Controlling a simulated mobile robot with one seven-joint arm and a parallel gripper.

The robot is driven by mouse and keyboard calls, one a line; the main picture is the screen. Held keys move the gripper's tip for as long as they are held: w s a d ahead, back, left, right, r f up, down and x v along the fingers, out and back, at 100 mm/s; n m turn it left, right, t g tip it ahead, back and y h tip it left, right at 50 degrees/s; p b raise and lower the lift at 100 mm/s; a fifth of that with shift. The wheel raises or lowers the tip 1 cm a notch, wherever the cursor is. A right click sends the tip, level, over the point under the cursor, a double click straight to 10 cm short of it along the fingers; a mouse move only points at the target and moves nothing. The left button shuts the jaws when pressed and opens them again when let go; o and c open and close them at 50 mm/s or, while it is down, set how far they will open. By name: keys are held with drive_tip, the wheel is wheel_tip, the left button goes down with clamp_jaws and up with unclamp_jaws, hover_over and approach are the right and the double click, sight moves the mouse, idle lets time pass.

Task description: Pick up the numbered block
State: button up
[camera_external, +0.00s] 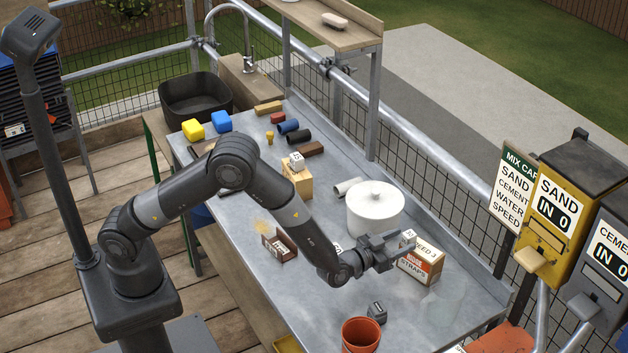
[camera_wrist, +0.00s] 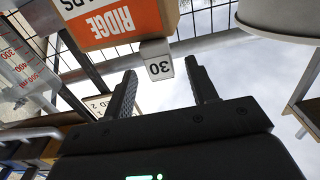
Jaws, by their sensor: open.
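A small pale block with the number 30 (camera_wrist: 159,67) shows in the wrist view, which is upside down. It appears to rest on top of an orange and white ridge straps box (camera_wrist: 118,22). In the external view a pale numbered face (camera_external: 408,236) shows at the box (camera_external: 421,265), partly behind my gripper. My gripper (camera_external: 397,250) is open and level, pointing toward the box. In the wrist view the block lies between my two fingertips (camera_wrist: 161,80), just ahead of them; no contact is visible.
A white lidded pot (camera_external: 375,211) stands close behind my gripper. Another white numbered block (camera_external: 296,160) sits on a wooden block (camera_external: 298,182). An orange cup (camera_external: 360,335) is at the near edge. Yellow and grey dispensers (camera_external: 566,205) stand at right.

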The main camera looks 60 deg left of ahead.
sight(411, 231)
drive_tip(key=shift+w+r, duration=0.15)
drive_tip(key=shift+w, duration=1.25)
drive_tip(key=shift+w+r, duration=0.1)
drive_tip(key=shift+w, duration=1.25)
drive_tip(key=shift+c, duration=0.4)
drive_tip(key=c, duration=1.1)
drive_tip(key=shift+o, duration=0.2)
drive_tip(key=shift+r, duration=0.1)
